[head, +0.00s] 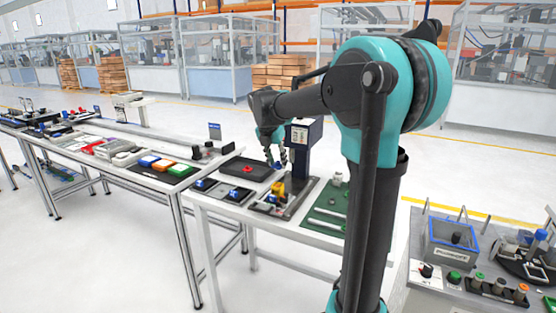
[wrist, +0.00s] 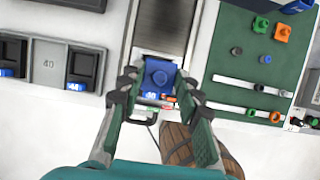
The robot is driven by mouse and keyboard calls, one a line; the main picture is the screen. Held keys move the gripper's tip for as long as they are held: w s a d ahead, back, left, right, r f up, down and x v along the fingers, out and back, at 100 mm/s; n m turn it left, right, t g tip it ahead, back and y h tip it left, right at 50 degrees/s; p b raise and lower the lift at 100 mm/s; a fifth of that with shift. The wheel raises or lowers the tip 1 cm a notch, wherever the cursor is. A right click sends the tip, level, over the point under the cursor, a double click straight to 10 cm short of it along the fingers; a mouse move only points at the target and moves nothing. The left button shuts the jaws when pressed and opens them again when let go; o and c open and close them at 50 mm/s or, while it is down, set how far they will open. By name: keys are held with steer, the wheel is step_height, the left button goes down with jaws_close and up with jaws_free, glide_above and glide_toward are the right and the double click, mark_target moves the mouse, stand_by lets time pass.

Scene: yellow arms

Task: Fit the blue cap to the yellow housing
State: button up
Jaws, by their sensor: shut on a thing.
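My gripper (head: 275,155) is shut on the blue cap (wrist: 158,77), with one finger on each side of it in the wrist view (wrist: 160,88). In the head view the cap shows as a small blue patch (head: 282,161) at the fingertips, in the air beside the dark press column. The yellow housing (head: 278,187) stands on the dark base of the press, below the gripper. In the wrist view I cannot make out the housing; the cap and fingers cover that area. The cap and housing look apart.
The dark press column (head: 300,160) rises close to the gripper. Dark bins (wrist: 82,67) lie to the left, and a green mat (wrist: 250,95) with small parts and rods lies to the right.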

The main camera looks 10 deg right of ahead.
mark_target(279, 184)
steer(key=shift+f, duration=3.3)
steer(key=shift+f, duration=0.25)
steer(key=o, duration=0.9)
steer(key=shift+c, duration=0.2)
steer(key=v, duration=1.2)
